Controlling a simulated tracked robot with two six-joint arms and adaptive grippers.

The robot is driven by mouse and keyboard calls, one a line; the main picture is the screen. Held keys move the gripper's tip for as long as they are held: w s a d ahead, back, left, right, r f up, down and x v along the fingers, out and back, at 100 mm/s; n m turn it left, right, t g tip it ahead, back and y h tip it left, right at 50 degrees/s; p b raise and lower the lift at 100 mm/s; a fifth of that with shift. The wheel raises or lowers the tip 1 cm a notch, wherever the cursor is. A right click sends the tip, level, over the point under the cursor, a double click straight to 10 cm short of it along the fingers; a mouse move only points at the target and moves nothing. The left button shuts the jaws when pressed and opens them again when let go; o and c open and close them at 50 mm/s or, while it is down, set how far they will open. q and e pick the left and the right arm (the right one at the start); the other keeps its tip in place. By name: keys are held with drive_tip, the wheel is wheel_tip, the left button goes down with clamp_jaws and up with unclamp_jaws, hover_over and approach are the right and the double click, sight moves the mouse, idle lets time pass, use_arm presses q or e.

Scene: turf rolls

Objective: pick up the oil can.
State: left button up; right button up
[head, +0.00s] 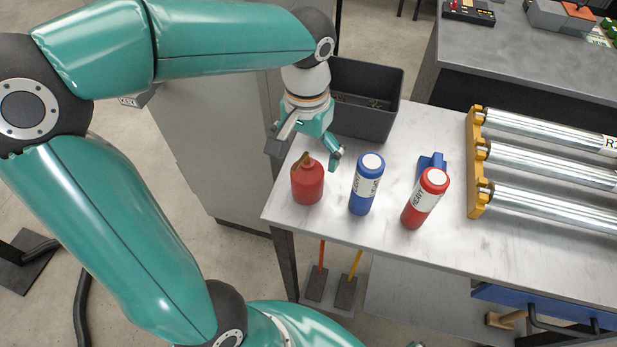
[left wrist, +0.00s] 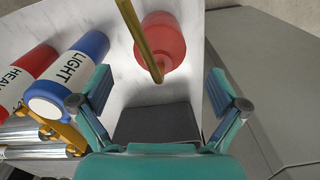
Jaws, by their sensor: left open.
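The oil can (head: 307,184) is a red can with a brass spout, standing upright at the left end of the bench. In the left wrist view the can (left wrist: 165,48) lies beyond the fingers, and its brass spout (left wrist: 138,35) points back toward the camera. My left gripper (head: 308,150) is open and empty just behind the can. In the left wrist view its two teal fingers (left wrist: 166,95) are spread wide, with the spout end between them. No contact with the can shows. My right gripper is not in view.
A blue "LIGHT" canister (head: 366,184) stands just right of the can, and a red "HEAVY" canister (head: 425,199) farther right. A dark bin (head: 388,112) sits behind. Metal rollers (head: 550,165) on a yellow rack fill the right. The bench's left edge (head: 272,205) is close to the can.

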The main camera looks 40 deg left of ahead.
sight(308, 163)
use_arm(q)
wheel_tip(308, 163, down, 5)
drive_tip(key=shift+f, duration=0.1)
idle(0.3)
drive_tip(key=c, duration=1.5)
wheel_tip(308, 163, up, 20)
drive_tip(key=p, duration=0.2)
